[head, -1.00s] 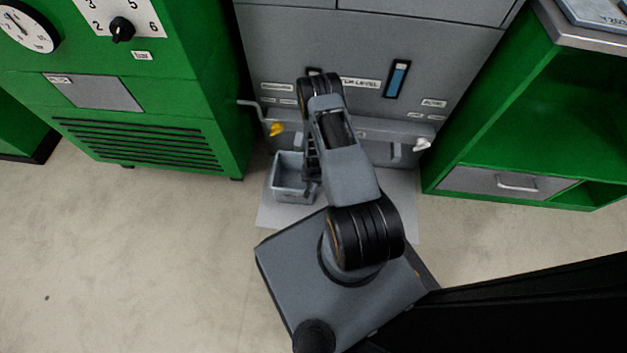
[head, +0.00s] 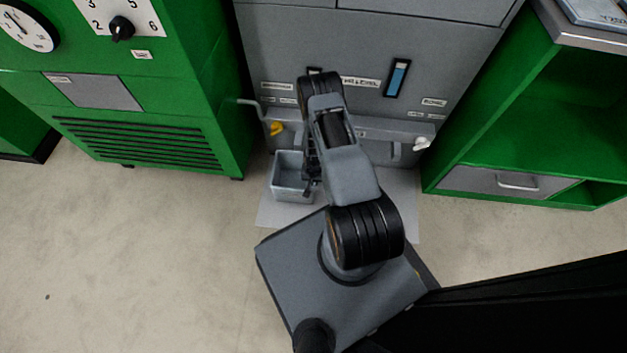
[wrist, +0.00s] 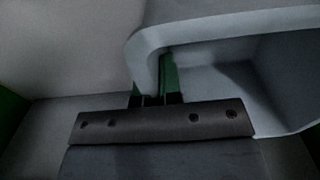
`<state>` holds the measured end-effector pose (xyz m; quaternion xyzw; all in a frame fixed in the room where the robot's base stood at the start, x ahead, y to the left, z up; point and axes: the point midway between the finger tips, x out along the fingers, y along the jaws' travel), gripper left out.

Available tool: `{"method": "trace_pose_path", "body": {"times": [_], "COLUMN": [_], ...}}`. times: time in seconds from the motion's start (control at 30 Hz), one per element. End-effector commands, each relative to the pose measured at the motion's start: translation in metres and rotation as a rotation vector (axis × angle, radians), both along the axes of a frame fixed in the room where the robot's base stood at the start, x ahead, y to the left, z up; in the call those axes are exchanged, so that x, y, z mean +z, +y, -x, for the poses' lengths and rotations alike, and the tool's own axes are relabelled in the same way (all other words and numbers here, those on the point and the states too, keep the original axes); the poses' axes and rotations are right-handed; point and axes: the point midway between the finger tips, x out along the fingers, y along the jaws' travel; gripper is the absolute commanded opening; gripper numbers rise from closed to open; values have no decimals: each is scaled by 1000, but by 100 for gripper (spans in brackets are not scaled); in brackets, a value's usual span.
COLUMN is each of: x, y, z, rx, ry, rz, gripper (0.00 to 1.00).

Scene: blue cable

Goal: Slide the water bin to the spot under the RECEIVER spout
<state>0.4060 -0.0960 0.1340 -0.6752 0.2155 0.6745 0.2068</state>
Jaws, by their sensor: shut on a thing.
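The water bin (head: 288,193) is a grey open-topped box on the light floor plate in front of the grey machine, below the yellow-tipped spout (head: 276,129) at the left. My gripper (head: 312,188) is at the bin's right side, partly hidden by my arm. In the wrist view my gripper (wrist: 157,98) is shut on the bin's rim (wrist: 150,60), one finger on each side of the wall. The bin's inside (wrist: 265,80) fills the right of that view. A white spout (head: 422,144) sits at the right of the machine. The spout labels are too small to read.
The pale floor plate (head: 395,205) is bare to the right of my arm. A green cabinet (head: 150,110) stands at the left and a green shelf unit (head: 520,130) at the right. A crank handle (head: 249,102) juts from the machine's left.

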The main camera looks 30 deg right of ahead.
Motion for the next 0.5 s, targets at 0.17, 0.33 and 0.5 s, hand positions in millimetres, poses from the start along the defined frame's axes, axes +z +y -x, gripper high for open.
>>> {"method": "trace_pose_path", "body": {"times": [0.17,0.33,0.5], "x": [-1,-1,-2], "y": [-3,-8,-14], "z": [-1,-4,-6], "rx": [0,3,9], "ry": [-1,-2,-1], "rz": [-1,-2,-3], "gripper": [0,0,0]}}
